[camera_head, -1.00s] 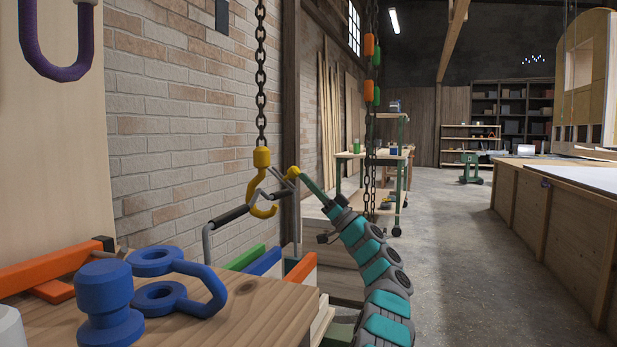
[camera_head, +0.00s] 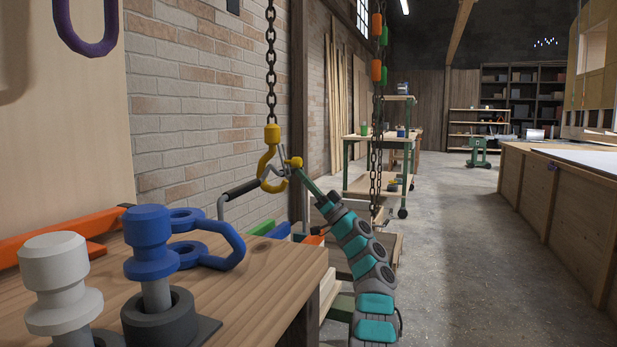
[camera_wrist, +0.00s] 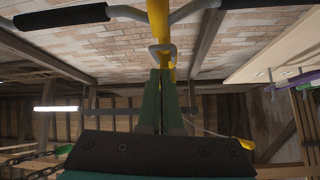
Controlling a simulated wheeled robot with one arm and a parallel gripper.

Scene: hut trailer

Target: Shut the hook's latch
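The yellow hook (camera_head: 267,162) hangs upright on a chain in the head view, its bowl open to the right. It also shows at the top of the wrist view (camera_wrist: 158,22). A thin grey metal loop (camera_wrist: 162,49), seemingly the latch, crosses in front of the hook there. Its exact angle against the hook tip is unclear. My gripper (camera_head: 287,170) is right beside the hook's open side. In the wrist view its two green fingers (camera_wrist: 161,72) lie close together, tips just below the grey loop. I see nothing held between them.
A grey bail with a black grip (camera_head: 241,188) is at the hook's bowl. A wooden bench (camera_head: 262,275) with blue and white pieces stands front left. A second chain (camera_head: 376,150) hangs to the right, near my arm. The floor on the right is clear.

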